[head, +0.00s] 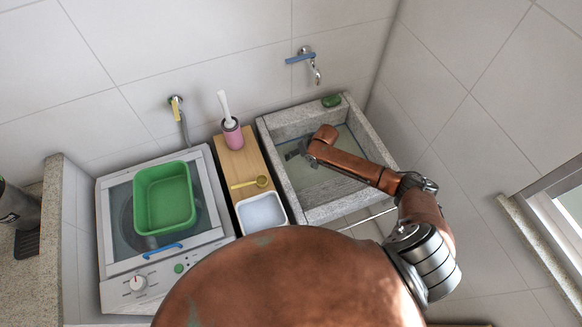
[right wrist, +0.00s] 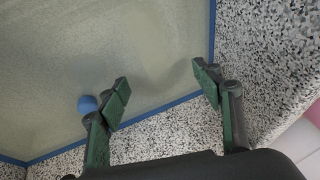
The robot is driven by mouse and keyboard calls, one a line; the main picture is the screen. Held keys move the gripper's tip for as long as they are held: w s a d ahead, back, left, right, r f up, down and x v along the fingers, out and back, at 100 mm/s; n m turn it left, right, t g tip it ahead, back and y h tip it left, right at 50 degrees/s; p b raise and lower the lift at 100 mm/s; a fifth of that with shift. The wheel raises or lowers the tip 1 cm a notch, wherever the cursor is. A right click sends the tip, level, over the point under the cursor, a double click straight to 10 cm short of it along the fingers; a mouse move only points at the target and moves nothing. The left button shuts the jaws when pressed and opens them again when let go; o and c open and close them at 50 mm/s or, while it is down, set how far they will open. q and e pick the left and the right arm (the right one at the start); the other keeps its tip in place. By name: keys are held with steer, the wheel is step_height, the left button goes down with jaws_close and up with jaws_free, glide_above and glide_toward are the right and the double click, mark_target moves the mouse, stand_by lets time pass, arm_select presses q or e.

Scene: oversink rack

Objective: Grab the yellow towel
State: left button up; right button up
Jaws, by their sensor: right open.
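I see no yellow towel in either view. My right arm reaches over the stone sink (head: 293,200) in the head view, with my right gripper (head: 294,151) inside the basin area. In the right wrist view my right gripper (right wrist: 163,80) is open, its two green-and-dark fingers wide apart with nothing between them. Beyond the fingers are a speckled stone wall and a greyish panel with blue edging. My left gripper does not show.
A green tub (head: 165,198) sits on the washing machine (head: 118,225). A wooden board (head: 240,165) holds a pink brush holder (head: 232,134) and a gold spoon (head: 250,184); a white basin (head: 262,212) is nearby. A green soap (head: 331,101) lies on the sink rim. A tap (head: 306,55) is above.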

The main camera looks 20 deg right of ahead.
mark_target(294, 160)
steer(key=x, duration=0.2)
steer(key=b+x, duration=0.1)
steer(key=x, duration=0.5)
steer(key=shift+s+d+f, duration=0.2)
steer(key=shift+f, duration=0.15)
steer(key=shift+c, duration=0.6)
steer(key=c, duration=1.1)
